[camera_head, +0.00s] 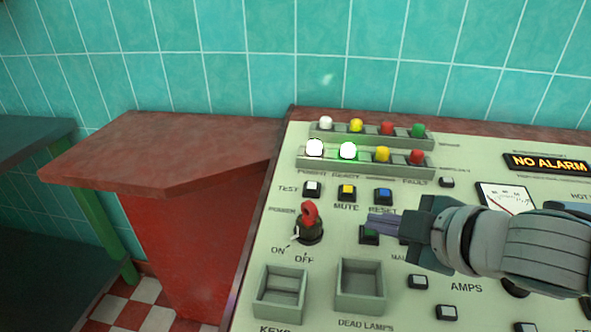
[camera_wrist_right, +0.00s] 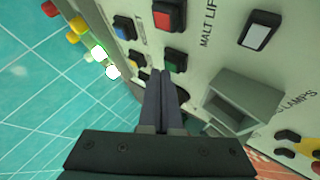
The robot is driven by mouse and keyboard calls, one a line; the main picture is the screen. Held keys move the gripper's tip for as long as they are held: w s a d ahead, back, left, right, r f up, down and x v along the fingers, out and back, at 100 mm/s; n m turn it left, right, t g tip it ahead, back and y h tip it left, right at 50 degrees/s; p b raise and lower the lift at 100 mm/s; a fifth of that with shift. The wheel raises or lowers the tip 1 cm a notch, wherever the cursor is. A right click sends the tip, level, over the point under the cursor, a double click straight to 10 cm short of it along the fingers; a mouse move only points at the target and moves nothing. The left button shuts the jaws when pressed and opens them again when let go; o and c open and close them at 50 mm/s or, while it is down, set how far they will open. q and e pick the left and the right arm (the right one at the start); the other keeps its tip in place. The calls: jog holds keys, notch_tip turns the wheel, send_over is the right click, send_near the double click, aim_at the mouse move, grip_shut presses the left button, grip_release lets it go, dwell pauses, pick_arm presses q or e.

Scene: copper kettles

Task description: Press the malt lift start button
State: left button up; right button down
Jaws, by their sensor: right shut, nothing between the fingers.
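The green button (camera_head: 369,239) sits in a dark square frame on the pale control panel (camera_head: 262,235). In the head view my right gripper (camera_head: 372,224) comes in from the right, and its shut fingers cover the button's upper part. In the right wrist view the green button (camera_wrist_right: 175,62) shows just beyond and right of the shut fingertips (camera_wrist_right: 160,74), below a red button (camera_wrist_right: 168,16) and beside the label "MALT LIFT". Nothing is between the fingers. I cannot tell whether the tips touch the button. My left gripper is not in view.
A red key switch (camera_head: 309,225) stands up left of the fingers. Blue (camera_head: 383,195), yellow (camera_head: 347,192) and white (camera_head: 312,189) buttons lie behind them. The dead lamps bin (camera_head: 360,287) and keys bin (camera_head: 280,293) are in front. Lamp rows (camera_head: 348,151) rise at the back.

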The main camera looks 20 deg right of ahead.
jog(key=shift+f, duration=0.35)
dwell(0.4)
jog(key=shift+r, duration=0.1)
jog(key=shift+s+r+p, duration=0.1)
jog(key=shift+r+p, duration=0.55)
jog(key=shift+p, duration=0.05)
jog(key=shift+r, duration=0.15)
jog(key=r+p, duration=0.3)
jog(key=s+r+p, duration=0.1)
jog(key=p, duration=0.1)
jog(key=shift+a+r, duration=0.3)
jog(key=shift+a, duration=0.05)
jog(key=shift+d, duration=0.15)
dwell(0.4)
